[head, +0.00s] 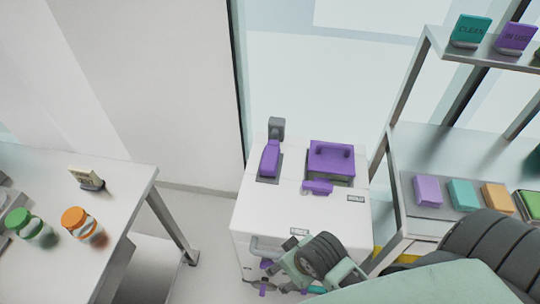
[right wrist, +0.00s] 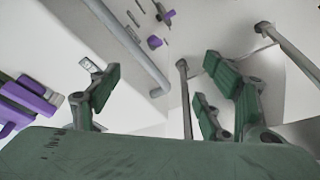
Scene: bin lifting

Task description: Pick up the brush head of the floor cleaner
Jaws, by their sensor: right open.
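A white cart (head: 250,213) stands in the middle of the head view with several purple parts on its top. A purple block with a raised handle (head: 332,158) sits in a recess at the back right. A long purple piece (head: 270,158) joined to a grey part lies at the back left, and a small purple piece (head: 318,187) lies in front of the block. I cannot tell for sure which is the brush head. My right gripper (head: 282,273) is open and empty at the cart's front edge; its green fingers (right wrist: 170,98) are wide apart. My left gripper is out of view.
A grey bar handle (head: 268,248) and small purple parts (head: 266,264) are on the cart's front. A shelf rack (head: 393,172) with coloured blocks stands close at right. A table (head: 128,188) with orange-lidded (head: 76,219) and green-lidded jars (head: 20,222) stands at left.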

